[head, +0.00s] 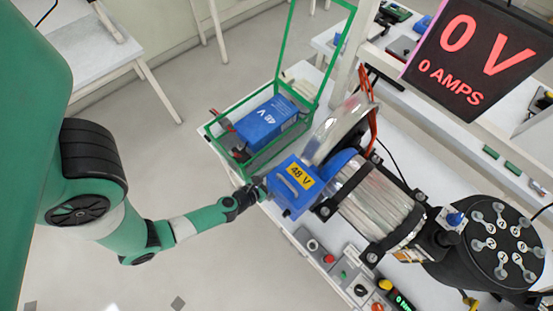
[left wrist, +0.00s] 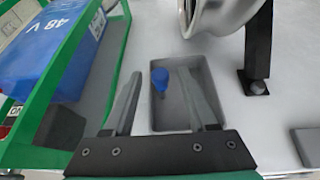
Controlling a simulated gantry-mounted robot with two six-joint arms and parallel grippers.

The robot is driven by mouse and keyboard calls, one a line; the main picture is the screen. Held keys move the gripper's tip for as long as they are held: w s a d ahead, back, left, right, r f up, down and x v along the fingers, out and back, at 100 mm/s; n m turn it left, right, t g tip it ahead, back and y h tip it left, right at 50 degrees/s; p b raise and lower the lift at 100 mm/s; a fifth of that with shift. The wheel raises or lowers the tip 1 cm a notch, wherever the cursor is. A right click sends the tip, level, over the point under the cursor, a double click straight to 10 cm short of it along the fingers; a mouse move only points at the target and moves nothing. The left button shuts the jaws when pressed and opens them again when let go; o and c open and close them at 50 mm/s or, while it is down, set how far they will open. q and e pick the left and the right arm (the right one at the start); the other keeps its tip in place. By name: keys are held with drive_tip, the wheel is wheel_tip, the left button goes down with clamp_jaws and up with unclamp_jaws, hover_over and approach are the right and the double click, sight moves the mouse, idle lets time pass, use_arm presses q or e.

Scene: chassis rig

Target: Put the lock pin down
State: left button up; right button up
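A lock pin with a blue knob (left wrist: 160,79) lies in a shallow grey tray (left wrist: 183,118) in the left wrist view, apart from both fingers. My left gripper (left wrist: 160,85) is open, with its two fingers spread to either side of the pin and nothing between them touching it. In the head view my left gripper (head: 247,194) is beside a blue 48 V box (head: 287,197), which hides the tray and pin there. My right gripper is not in view.
A green frame (head: 209,130) holding a blue battery (head: 267,122) stands left of the tray. A motor rig (head: 375,205) and a metal wheel (head: 337,128) stand to the right. Switch boxes (head: 350,272) line the table's front edge. A display (head: 470,60) reads 0 V.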

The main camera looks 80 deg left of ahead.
use_arm(q)
drive_tip(key=shift+r, duration=0.1)
drive_tip(key=shift+s+d+r, duration=0.15)
drive_tip(key=shift+s, duration=0.05)
drive_tip(key=v, duration=0.7)
idle(0.4)
